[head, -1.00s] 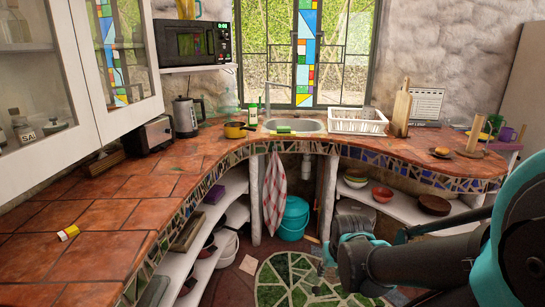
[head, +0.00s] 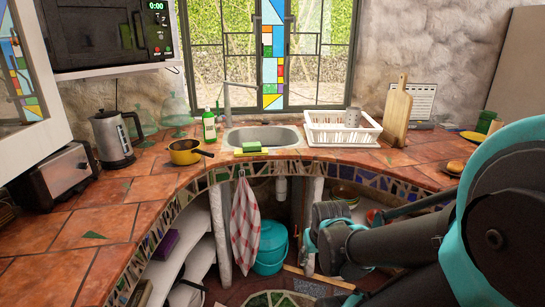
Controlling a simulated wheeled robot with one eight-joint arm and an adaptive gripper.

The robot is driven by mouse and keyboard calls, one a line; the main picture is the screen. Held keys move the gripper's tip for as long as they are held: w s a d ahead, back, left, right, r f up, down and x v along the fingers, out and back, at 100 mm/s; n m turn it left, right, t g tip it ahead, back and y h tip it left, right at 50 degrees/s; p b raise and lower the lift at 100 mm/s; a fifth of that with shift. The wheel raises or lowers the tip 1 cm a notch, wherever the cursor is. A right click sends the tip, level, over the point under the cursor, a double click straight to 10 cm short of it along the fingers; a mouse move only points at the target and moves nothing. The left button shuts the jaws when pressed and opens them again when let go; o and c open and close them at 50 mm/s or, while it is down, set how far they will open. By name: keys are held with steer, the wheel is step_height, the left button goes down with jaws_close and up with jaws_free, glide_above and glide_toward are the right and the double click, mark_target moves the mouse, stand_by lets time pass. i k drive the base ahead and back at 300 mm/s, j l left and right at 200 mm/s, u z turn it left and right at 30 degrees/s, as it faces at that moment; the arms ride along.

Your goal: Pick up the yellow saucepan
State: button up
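The yellow saucepan (head: 184,152) stands upright on the tiled counter (head: 130,195), left of the sink and close to the counter's inner curved edge. Its dark handle points right, toward the sink. The pan looks empty, though only part of its inside shows. Nothing touches the pan.
A kettle (head: 112,140) and toaster (head: 60,178) stand left of the pan. A green bottle (head: 209,126) is behind it. The sink (head: 262,138) has a sponge (head: 251,147) at its front edge. A dish rack (head: 342,130) stands to the right. Bare counter lies in front of the kettle.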

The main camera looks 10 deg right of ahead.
mark_target(183, 152)
steer(key=i+l, duration=0.2)
steer(key=i, duration=0.15)
steer(key=i+l+u, duration=0.65)
steer(key=u, duration=0.15)
